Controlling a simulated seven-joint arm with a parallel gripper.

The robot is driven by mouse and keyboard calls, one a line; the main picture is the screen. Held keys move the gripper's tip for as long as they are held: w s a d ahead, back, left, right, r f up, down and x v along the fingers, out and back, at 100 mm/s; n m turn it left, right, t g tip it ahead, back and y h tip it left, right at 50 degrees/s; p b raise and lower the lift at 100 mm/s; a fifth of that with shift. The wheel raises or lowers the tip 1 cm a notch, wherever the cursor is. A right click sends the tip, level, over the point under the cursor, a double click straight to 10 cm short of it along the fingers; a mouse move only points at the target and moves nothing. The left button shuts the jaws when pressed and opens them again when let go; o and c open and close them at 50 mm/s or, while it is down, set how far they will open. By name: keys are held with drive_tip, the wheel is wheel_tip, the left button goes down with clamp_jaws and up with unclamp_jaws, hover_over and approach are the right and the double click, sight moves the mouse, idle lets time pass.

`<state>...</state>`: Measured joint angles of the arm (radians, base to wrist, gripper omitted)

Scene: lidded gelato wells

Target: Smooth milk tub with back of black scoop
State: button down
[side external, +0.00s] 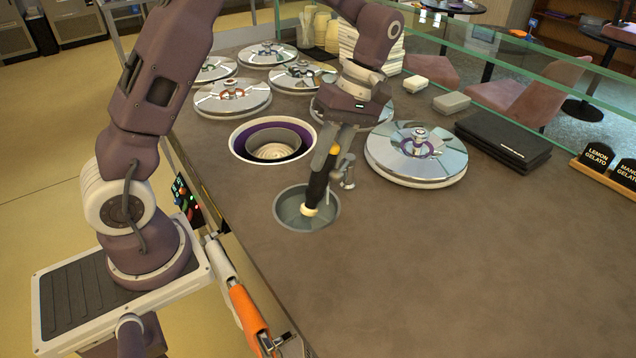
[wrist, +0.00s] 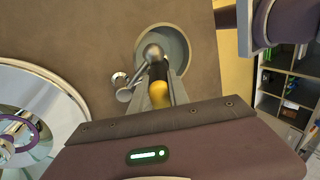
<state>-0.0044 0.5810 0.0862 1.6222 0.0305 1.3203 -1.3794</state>
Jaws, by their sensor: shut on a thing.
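My gripper (side external: 330,158) is shut on the black scoop (side external: 318,182), which points steeply down and is slightly tilted. Its pale lower end is inside the round metal well (side external: 288,222); I cannot tell whether it touches the bottom. In the wrist view, the scoop's yellow end (wrist: 159,94) shows between the fingers, with the well (wrist: 180,45) beyond. An open tub (side external: 240,150) with a white rim and purple inner wall lies behind and left of the well. Pale, swirled gelato (side external: 274,151) is visible inside; I cannot read a label naming it milk.
A small metal tap (side external: 348,178) stands right of the well. A shiny lidded tub (side external: 415,155) is farther right, and several more lids (side external: 232,96) stand behind. A black folded item (side external: 503,140) lies at right. The front counter (side external: 430,260) is clear.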

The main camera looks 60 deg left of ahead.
wheel_tip(320, 180, up, 16)
drive_tip(key=shift+f, duration=0.15)
idle(0.6)
drive_tip(key=w+a+f+m+y, duration=0.3)
drive_tip(key=w+a+m+y, duration=0.1)
drive_tip(key=a, duration=0.3)
drive_tip(key=w+a+f+m+t+y, duration=0.1)
drive_tip(key=w+a+f+m+y, duration=0.2)
drive_tip(key=a+m, duration=0.4)
drive_tip(key=shift+w+a+f+m+y, duration=0.3)
drive_tip(key=shift+w+a+y, duration=0.1)
drive_tip(key=shift+w+a, duration=0.3)
